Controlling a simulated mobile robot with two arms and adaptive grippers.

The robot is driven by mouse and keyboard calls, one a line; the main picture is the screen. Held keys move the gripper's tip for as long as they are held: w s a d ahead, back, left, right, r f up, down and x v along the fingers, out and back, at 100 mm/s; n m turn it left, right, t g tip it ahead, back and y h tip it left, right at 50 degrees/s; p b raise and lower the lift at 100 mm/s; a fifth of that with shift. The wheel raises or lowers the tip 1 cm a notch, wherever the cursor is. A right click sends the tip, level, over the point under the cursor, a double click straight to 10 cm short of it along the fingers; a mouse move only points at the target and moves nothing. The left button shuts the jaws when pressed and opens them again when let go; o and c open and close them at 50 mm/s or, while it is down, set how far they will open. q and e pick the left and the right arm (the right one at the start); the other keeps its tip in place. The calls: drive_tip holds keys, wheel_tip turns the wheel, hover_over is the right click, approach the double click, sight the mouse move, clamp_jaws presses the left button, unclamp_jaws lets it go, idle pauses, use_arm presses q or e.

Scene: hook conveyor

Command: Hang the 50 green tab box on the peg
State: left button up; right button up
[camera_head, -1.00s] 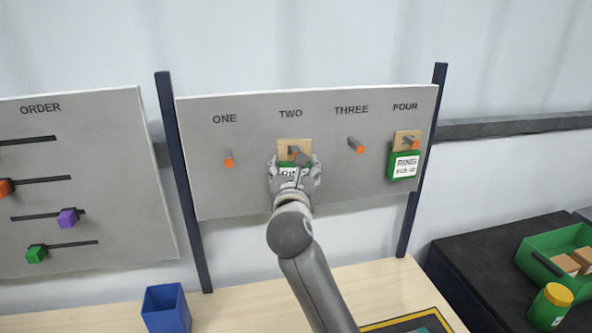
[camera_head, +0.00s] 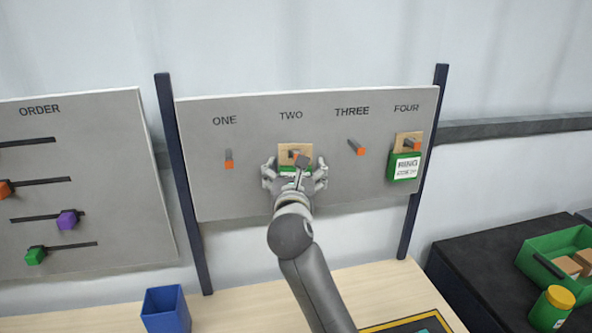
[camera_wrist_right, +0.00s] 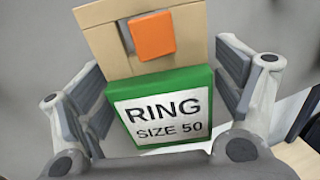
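The green tab box reads "RING SIZE 50" in the right wrist view (camera_wrist_right: 160,110). Its tan tab (camera_wrist_right: 105,40) has a hole, and the orange-tipped peg (camera_wrist_right: 152,37) shows through it. In the head view the tab (camera_head: 310,151) sits at the peg under TWO, and the box's lower part is mostly hidden behind my right gripper. My right gripper (camera_head: 294,180) is open, with one finger on each side of the box and a small gap to it. My left gripper is not in view.
Another green tab box (camera_head: 404,168) hangs on the peg under FOUR. The pegs under ONE (camera_head: 229,159) and THREE (camera_head: 357,147) are bare. An ORDER board (camera_head: 110,180) stands left. A blue bin (camera_head: 166,310) and a green crate (camera_head: 540,248) are below.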

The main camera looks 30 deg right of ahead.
drive_tip(key=shift+a, duration=0.15)
drive_tip(key=shift+s+a, duration=0.1)
drive_tip(key=v, duration=1.1)
drive_tip(key=shift+s, duration=0.35)
drive_tip(key=shift+a+f, duration=0.1)
